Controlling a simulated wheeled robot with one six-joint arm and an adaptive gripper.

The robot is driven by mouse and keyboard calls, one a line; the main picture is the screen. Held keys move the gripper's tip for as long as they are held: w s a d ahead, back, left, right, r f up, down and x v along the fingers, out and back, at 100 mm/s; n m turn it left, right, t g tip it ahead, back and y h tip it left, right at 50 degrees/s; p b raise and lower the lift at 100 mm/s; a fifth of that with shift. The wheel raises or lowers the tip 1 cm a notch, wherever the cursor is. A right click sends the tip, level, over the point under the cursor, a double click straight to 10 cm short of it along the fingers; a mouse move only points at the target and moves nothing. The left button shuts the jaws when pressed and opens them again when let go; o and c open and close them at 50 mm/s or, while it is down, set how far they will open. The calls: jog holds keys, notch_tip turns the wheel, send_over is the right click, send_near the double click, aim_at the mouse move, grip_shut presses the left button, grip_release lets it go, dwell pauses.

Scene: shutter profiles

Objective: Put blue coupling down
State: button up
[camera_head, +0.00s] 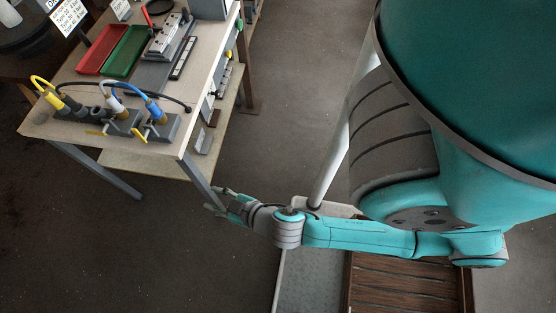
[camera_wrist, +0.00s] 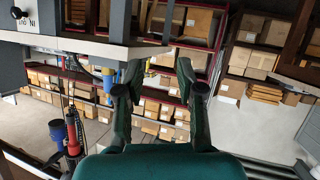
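The blue coupling (camera_head: 155,110) is at the end of a blue hose and sits upright at a grey block with a yellow lever, near the table's front edge. My gripper (camera_head: 216,200) is beside the table's front right leg, below the tabletop and apart from the coupling. In the wrist view my gripper (camera_wrist: 160,86) has its two fingers spread, with nothing between them. A blue part (camera_wrist: 58,132) and a red part show at the lower left there; I cannot tell what they are.
The table (camera_head: 65,128) also bears a red tray (camera_head: 103,48), a green tray (camera_head: 125,51), and yellow and grey hose couplings beside the blue one. A lower shelf (camera_head: 150,163) juts out under the tabletop. Shelves with cardboard boxes (camera_wrist: 195,22) fill the wrist view's background. Floor is clear right of the table.

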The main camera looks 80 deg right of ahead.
jog(key=s+a+r+t+y, duration=0.1)
jog(key=s+a+r, duration=0.1)
jog(key=s+r, duration=0.3)
jog(key=s+a+r+y, duration=0.2)
jog(key=s+r, duration=0.3)
jog(key=s, duration=0.7)
jog(key=shift+s+a+n+t, duration=0.3)
jog(key=shift+n+t, duration=0.1)
jog(key=shift+o, duration=0.2)
